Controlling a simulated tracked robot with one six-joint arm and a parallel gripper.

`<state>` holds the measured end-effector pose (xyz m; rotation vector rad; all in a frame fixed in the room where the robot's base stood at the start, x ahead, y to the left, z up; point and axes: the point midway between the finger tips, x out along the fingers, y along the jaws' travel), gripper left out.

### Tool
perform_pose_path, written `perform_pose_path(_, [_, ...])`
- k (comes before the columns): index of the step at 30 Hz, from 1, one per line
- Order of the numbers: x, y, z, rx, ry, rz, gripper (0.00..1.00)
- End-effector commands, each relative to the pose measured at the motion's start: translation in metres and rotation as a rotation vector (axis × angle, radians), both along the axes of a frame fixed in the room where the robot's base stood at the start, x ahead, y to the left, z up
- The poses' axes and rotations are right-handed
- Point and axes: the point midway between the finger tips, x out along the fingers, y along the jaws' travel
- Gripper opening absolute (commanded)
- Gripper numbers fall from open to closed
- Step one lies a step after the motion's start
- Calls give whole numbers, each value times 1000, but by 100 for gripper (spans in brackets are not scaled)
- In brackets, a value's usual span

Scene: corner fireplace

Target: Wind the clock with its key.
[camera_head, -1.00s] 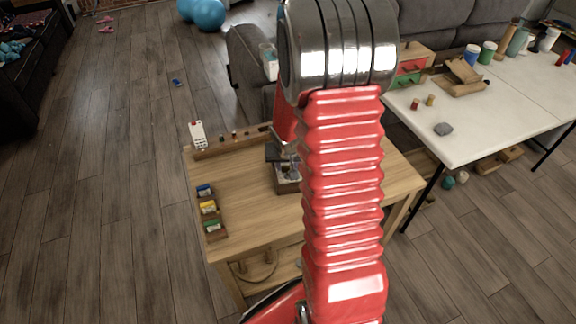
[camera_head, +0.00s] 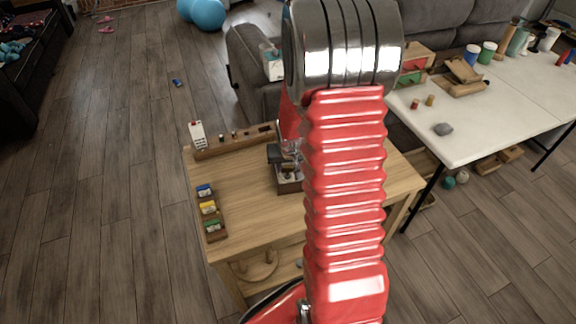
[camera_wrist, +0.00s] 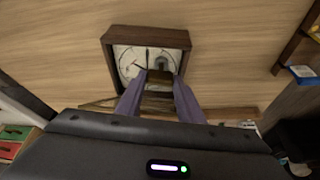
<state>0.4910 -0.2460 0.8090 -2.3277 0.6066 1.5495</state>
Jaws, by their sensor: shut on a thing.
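The clock (camera_wrist: 112,65) has a dark wooden case and a pale dial, and shows ahead of my gripper in the wrist view. In the head view, a small brown box on the wooden table, probably the clock (camera_head: 289,187), is partly hidden by my arm. My gripper (camera_wrist: 159,84) is at the lower middle of the dial, its fingers shut on a small dark brownish thing, apparently the key (camera_wrist: 158,78). The key is mostly hidden between the fingers, and I cannot tell how far it sits in the dial.
The wooden table (camera_head: 240,220) has a row of small coloured boxes (camera_head: 208,208) along its left edge. A wooden rail (camera_head: 235,142) and a white device (camera_head: 197,134) stand at its back. A white table (camera_head: 480,125) is at the right. Floor at the left is mostly clear.

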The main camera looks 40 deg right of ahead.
Motion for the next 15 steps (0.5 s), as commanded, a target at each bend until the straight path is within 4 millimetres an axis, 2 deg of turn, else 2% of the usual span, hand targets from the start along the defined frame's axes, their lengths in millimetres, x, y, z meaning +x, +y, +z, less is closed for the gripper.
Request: perform_pose_path(15, [0, 0, 0, 0, -1, 36, 16])
